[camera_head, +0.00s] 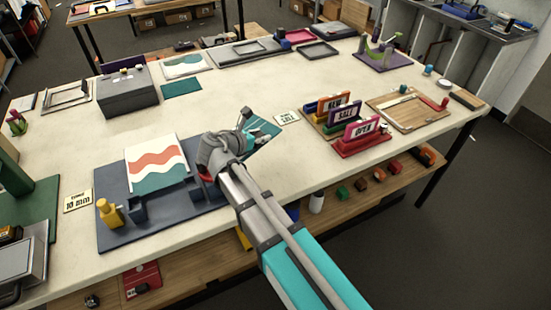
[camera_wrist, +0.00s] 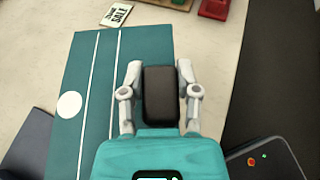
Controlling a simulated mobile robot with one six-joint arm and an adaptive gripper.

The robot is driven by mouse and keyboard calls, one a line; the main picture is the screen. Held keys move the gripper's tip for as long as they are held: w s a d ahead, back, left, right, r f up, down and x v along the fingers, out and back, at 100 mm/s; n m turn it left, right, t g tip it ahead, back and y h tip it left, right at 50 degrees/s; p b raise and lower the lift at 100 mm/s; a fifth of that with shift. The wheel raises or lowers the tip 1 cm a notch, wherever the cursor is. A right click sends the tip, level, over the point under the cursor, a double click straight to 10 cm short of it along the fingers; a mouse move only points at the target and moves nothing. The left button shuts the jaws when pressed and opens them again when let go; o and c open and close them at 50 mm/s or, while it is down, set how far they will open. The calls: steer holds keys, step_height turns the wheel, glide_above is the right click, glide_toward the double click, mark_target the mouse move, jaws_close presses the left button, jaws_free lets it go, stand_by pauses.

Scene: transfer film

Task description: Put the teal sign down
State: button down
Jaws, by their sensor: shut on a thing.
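The teal sign (camera_wrist: 88,100) is a flat panel with thin white lines and a white dot. In the wrist view it extends under and left of my gripper (camera_wrist: 160,85). A dark block (camera_wrist: 160,95) shows between the fingers; I cannot tell whether it belongs to the sign. My gripper is shut on the sign. In the head view, the sign (camera_head: 263,133) shows just beyond my gripper (camera_head: 246,132), over the middle of the pale table. My arm hides part of it. I cannot tell whether the sign touches the table.
A small lettered card (camera_head: 287,118) lies on the table (camera_head: 320,165) beyond the sign. A rack of lettered signs (camera_head: 362,138) stands to the right. A navy board (camera_head: 150,232) with a wave print (camera_head: 157,162) lies left. Bare table lies between my arm and the rack.

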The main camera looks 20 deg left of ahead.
step_height(320, 180, down, 2)
steer(key=shift+b, duration=0.55)
steer(key=a+f+b+x, duration=0.1)
steer(key=b+x, duration=0.3)
steer(key=x, duration=0.6)
steer(key=b, duration=0.5)
glide_above(285, 151)
steer(key=f, duration=0.2)
steer(key=s+f, duration=0.1)
steer(key=f, duration=0.1)
steer(key=shift+a+f, duration=0.1)
steer(key=shift+w+f, duration=0.1)
steer(key=shift+w+f+b, duration=0.4)
steer(key=shift+f+b, duration=0.15)
steer(key=shift+b, duration=0.05)
steer(key=shift+f+b, duration=1.4)
